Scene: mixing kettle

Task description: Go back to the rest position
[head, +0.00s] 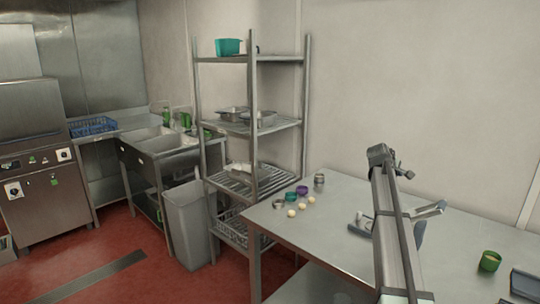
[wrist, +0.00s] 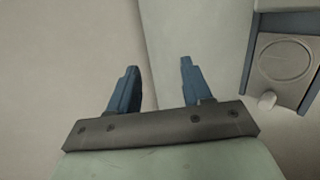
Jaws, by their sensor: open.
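My gripper (wrist: 159,66) shows in the wrist view with its two blue fingers apart. Nothing is between them; a pale, plain surface lies behind. In the head view my arm rises over the right part of the steel table (head: 345,190). I cannot clearly make out the fingers in the head view.
Near the table's left end are pale round pieces (head: 291,213), a teal bowl (head: 291,197), a purple bowl (head: 303,190) and a metal jar (head: 319,182). A green cup (head: 490,262) and a dark box (head: 526,285) are at the right. A shelf rack (head: 252,125) stands behind left.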

